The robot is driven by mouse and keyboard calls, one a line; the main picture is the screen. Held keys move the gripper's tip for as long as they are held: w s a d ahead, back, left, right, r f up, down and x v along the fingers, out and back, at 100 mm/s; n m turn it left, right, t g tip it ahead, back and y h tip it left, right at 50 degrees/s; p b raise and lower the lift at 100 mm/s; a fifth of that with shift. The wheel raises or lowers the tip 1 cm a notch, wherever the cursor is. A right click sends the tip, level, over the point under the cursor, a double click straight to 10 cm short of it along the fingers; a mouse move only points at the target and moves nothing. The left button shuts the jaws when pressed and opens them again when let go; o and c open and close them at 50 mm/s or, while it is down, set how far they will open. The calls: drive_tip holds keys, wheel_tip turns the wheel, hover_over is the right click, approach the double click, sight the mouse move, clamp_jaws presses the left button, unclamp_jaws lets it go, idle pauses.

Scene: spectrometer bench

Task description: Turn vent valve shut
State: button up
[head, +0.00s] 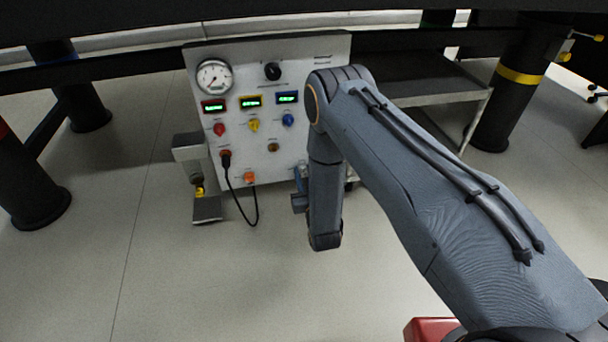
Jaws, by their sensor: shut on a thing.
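The grey control panel (215,130) stands upright under the dark bench. A small bluish fitting (300,172) at its lower right edge appears to be the vent valve; my arm covers much of it, and its handle angle cannot be read. My arm reaches in from the right and bends down in front of the panel's right side. My gripper (300,200) is mostly hidden by my wrist, with only a small dark part showing at the wrist's left, close under the fitting. It is shut on the valve, though the fingertips and contact are not clearly visible.
The panel carries a round gauge (214,77), a black knob (272,71), green displays, coloured knobs and a looping black cable (256,205). A grey bracket-like unit (206,209) stands at its left. A cart (440,88) and dark pillar (512,85) are right; front floor is clear.

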drive_tip(key=n+p, duration=0.3)
drive_tip(key=shift+s+n, duration=0.1)
drive_tip(key=shift+n, duration=0.3)
drive_tip(key=n+p, duration=0.3)
drive_tip(key=n, duration=0.1)
drive_tip(key=shift+a+n, duration=0.1)
drive_tip(key=shift+n, duration=0.2)
drive_tip(key=n+p, duration=0.2)
drive_tip(key=n, duration=0.2)
drive_tip(key=shift+f, duration=0.1)
drive_tip(key=n+p, duration=0.1)
drive_tip(key=n, duration=0.3)
drive_tip(key=shift+f+n, duration=0.1)
drive_tip(key=shift+n, duration=0.2)
drive_tip(key=o, duration=1.1)
drive_tip(key=shift+c, duration=0.2)
